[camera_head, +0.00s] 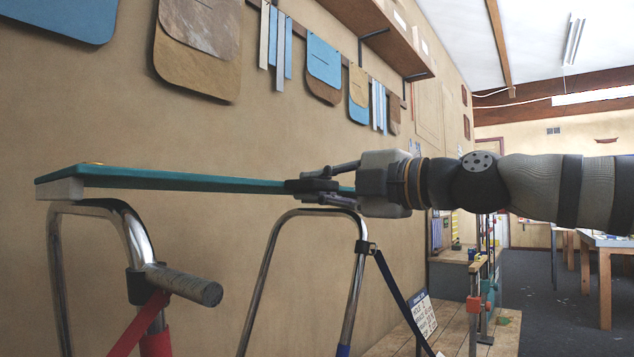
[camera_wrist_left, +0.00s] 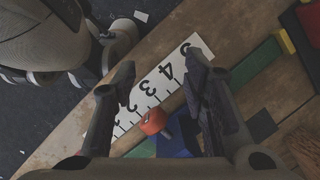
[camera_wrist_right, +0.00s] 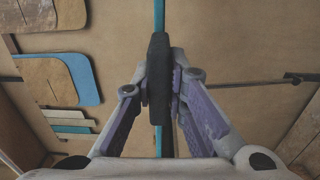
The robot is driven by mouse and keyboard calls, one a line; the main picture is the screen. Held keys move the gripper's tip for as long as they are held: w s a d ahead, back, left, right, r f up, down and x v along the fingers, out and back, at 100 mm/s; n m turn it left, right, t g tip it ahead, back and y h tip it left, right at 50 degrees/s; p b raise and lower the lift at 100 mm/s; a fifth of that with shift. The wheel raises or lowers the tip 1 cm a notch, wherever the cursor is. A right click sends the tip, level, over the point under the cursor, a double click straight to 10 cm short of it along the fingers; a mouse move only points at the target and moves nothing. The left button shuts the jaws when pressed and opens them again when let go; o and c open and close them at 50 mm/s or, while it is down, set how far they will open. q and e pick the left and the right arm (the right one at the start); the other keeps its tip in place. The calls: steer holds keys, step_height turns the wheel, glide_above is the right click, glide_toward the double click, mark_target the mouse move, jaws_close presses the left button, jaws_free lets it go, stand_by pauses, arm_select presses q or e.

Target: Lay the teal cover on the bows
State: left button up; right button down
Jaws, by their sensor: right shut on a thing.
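The teal cover (camera_head: 190,181) is a long thin flat panel, seen nearly edge-on and roughly level, with a pale block (camera_head: 60,190) under its left end. It lies above two bent chrome bows, a near one (camera_head: 128,222) and a far one (camera_head: 266,265). A gap shows under it at the far bow; contact at the near bow is unclear. My right gripper (camera_head: 318,186) is shut on the cover's right end. The right wrist view shows the teal strip (camera_wrist_right: 159,20) passing behind a dark block between the fingertips. My left gripper (camera_wrist_left: 163,78) is open and empty above a workbench.
A numbered white rule (camera_wrist_left: 160,85), a red-orange piece (camera_wrist_left: 153,121) and a green bar (camera_wrist_left: 258,65) lie on the bench. The wall behind the bows carries hanging panels (camera_head: 200,50). A handle bar (camera_head: 185,284) juts out near the near bow. Floor at right (camera_head: 555,310) is clear.

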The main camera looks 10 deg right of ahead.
arm_select(q)
steer(key=shift+s+f+b, duration=0.35)
steer(key=shift+s+f, duration=0.1)
steer(key=shift+f, duration=0.05)
arm_select(e)
steer(key=shift+f, duration=1.25)
steer(key=c, duration=1.5)
jaws_free()
steer(key=v, duration=1.2)
steer(key=shift+s+f, duration=0.1)
